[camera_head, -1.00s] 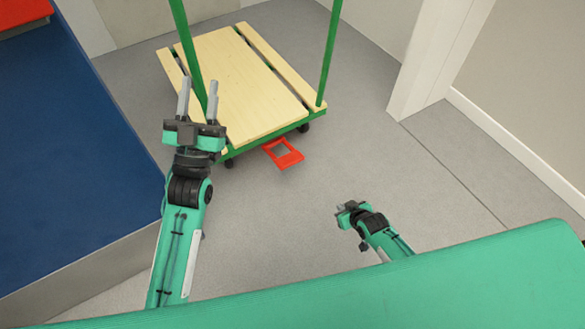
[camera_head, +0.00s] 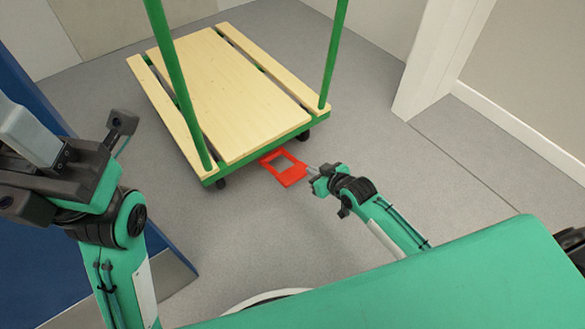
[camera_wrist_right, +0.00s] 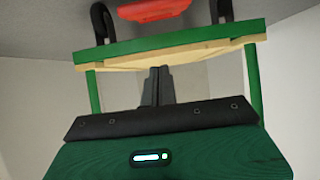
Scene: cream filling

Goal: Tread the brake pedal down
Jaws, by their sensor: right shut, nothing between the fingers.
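The red brake pedal (camera_head: 291,178) sticks out low from the near edge of the green-framed cart (camera_head: 262,142). It is a flat frame with a square opening. My left gripper (camera_head: 22,130) is large at the left edge, partly cut off, away from the pedal.
The cart has a pale wooden deck (camera_head: 220,90), green posts (camera_head: 178,80) and black casters (camera_head: 303,136). A white wall corner (camera_head: 430,70) stands at the right. A blue surface (camera_head: 35,260) lies at the left. Grey floor is clear in front of the pedal.

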